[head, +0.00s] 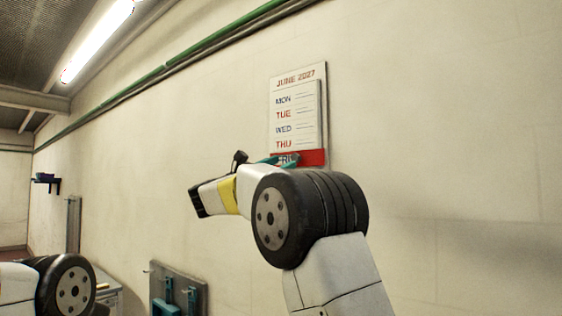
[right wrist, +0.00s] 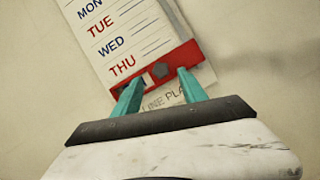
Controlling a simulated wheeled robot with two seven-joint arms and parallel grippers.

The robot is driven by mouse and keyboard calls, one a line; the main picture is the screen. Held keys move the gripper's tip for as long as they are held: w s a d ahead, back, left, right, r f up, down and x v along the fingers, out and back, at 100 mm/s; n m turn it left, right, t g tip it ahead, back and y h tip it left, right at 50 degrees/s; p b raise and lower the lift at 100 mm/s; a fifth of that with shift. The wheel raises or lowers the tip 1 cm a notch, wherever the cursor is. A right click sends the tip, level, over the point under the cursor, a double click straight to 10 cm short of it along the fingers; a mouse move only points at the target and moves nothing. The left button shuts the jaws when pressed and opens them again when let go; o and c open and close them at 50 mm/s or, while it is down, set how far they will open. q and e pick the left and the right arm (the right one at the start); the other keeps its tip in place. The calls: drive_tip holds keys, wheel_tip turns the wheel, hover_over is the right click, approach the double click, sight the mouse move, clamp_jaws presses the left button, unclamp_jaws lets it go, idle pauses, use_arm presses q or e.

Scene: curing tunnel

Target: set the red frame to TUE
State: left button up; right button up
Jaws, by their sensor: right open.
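A white calendar board (head: 297,83) headed JUNE 2027 hangs on the wall, with rows MON, TUE, WED, THU and FRI. The red frame (head: 313,158) is at the bottom, around the FRI row. In the right wrist view the red frame (right wrist: 188,55) lies just below THU, with a dark knob (right wrist: 160,70) on it. My right gripper (head: 278,161) is at the frame; in the wrist view its teal fingers (right wrist: 160,85) are apart, one to each side of the knob. Contact with the knob cannot be told. My left arm shows at lower left; its gripper is out of view.
A grey panel (head: 158,282) with teal parts stands low on the wall, left of my right arm. A small dark shelf (head: 46,180) is on the far left wall. The wall around the calendar is clear.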

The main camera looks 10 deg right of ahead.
sight(294, 158)
drive_tip(key=x, duration=0.5)
drive_tip(key=shift+w+d, duration=0.1)
drive_tip(key=shift+w, duration=0.05)
clamp_jaws()
idle(1.3)
